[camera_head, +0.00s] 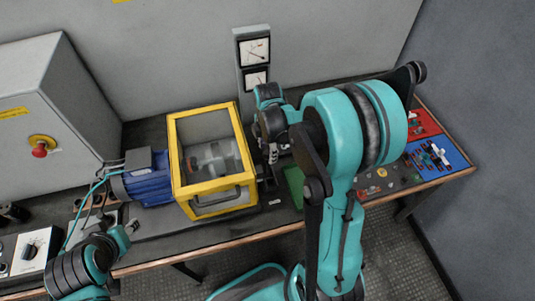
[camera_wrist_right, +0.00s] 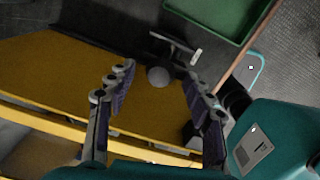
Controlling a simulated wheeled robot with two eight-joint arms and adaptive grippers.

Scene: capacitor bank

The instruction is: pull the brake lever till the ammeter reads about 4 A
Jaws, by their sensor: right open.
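Two dial meters, an upper one (camera_head: 254,50) and a lower one (camera_head: 256,78), stand on a grey post at the back. Their scales are too small to read, so I cannot tell which is the ammeter. In the right wrist view, a grey ball knob (camera_wrist_right: 158,76), which looks like the brake lever's end, shows between and beyond the fingertips of my right gripper (camera_wrist_right: 158,80). The gripper is open and empty. In the head view my right arm hides most of this spot. My left arm's end (camera_head: 112,243) is at the lower left; its fingers are unclear.
A yellow-framed guard box (camera_head: 207,202) stands left of my right gripper, beside a blue motor (camera_head: 147,180). A green tray (camera_wrist_right: 208,31) lies beyond the knob. Red (camera_head: 422,124) and blue (camera_head: 458,155) panels lie at the right. A grey cabinet (camera_head: 70,105) stands at the left.

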